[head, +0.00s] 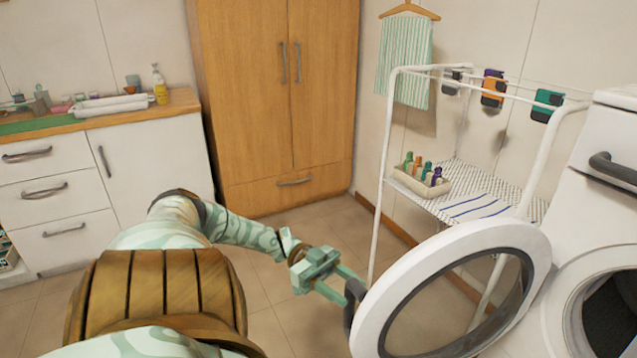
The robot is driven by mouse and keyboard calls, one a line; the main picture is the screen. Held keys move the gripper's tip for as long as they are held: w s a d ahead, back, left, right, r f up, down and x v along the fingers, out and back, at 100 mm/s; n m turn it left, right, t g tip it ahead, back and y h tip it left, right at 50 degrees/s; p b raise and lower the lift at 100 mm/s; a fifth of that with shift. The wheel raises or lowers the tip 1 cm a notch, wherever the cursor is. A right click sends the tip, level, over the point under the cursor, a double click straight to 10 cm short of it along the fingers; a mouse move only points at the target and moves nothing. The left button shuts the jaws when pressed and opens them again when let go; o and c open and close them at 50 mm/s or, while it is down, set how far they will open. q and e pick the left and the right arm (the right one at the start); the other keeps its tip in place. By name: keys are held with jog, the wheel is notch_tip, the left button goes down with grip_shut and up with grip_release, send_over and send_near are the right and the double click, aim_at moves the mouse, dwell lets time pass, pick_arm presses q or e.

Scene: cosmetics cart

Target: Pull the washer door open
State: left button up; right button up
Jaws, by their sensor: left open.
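The washer (572,230) stands at the right edge, partly cut off by the frame. Its round door (391,294), a white ring with a clear centre, is swung open to the left of the drum opening (612,318). A dark handle (350,303) sits on the door's left rim. My left gripper (345,283) is open, with its fingers pointing at the handle and close to it. I cannot tell whether the fingers touch it. My right gripper is not in view.
A white wire cart (383,170) with a tray of small bottles (422,188) stands behind the door. A wooden wardrobe (235,90) and a white counter (150,160) line the back and left. Tiled floor (300,225) lies free between them.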

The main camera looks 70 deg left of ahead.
pick_arm(q)
jog(key=b+v, duration=0.5)
jog(key=v, duration=0.9)
jog(key=shift+b, duration=0.4)
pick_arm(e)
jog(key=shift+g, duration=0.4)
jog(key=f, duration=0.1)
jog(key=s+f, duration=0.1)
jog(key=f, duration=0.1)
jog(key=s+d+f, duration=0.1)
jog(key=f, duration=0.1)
pick_arm(q)
jog(key=shift+f, duration=0.2)
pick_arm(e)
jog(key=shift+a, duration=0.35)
